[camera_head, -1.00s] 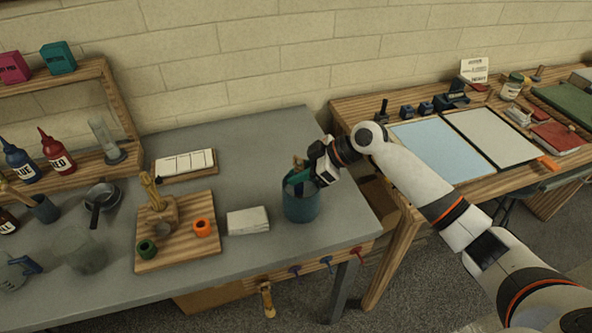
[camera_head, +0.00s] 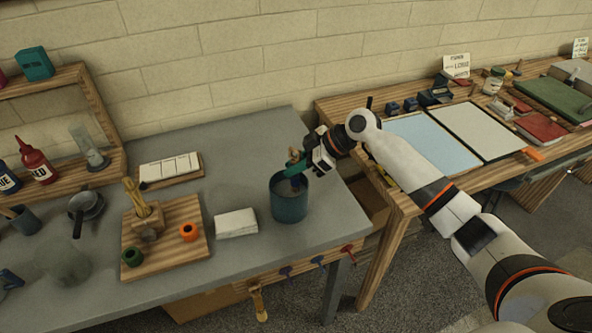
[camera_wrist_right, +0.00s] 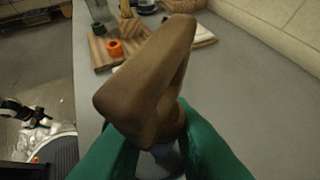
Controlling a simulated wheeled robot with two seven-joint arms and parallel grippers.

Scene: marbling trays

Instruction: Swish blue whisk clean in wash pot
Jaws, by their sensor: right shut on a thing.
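The wash pot (camera_head: 289,208) is a blue-teal cylinder standing upright near the right end of the grey table. My right gripper (camera_head: 295,167), with green fingers, is just above the pot's mouth. It is shut on the blue whisk (camera_head: 296,183), whose wooden handle top shows above the fingers. A blue part of the whisk shows below the fingers at the pot's mouth; its lower end is hidden by the pot. In the right wrist view the brown wooden handle (camera_wrist_right: 150,80) stands large between the green fingers.
A folded white cloth (camera_head: 236,222) lies left of the pot. Further left is a wooden board (camera_head: 165,258) with orange and green rings and a wooden stand. Coloured hooks (camera_head: 317,261) line the table's front edge. A second table (camera_head: 400,202) with trays stands to the right.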

